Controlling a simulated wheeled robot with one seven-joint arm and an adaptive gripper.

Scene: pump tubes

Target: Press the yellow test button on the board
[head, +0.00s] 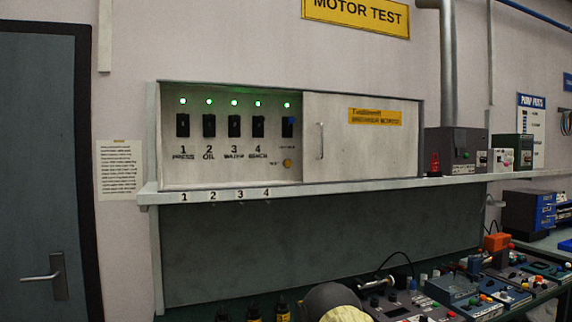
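The board (230,168) is a pale wall cabinet with its left half open to view. A small round yellow button (288,163) sits low at the right end of the open part, just left of the cabinet door. Green lights glow above the switches. Nothing covers the yellow button. My gripper is not in view.
A closed sliding-type door panel (360,145) with a vertical handle covers the board's right half. A shelf ledge (330,188) runs below it. A bench with control boxes (450,290) and bottles (254,312) lies lower. A rounded dark object (328,297) rises at the bottom edge.

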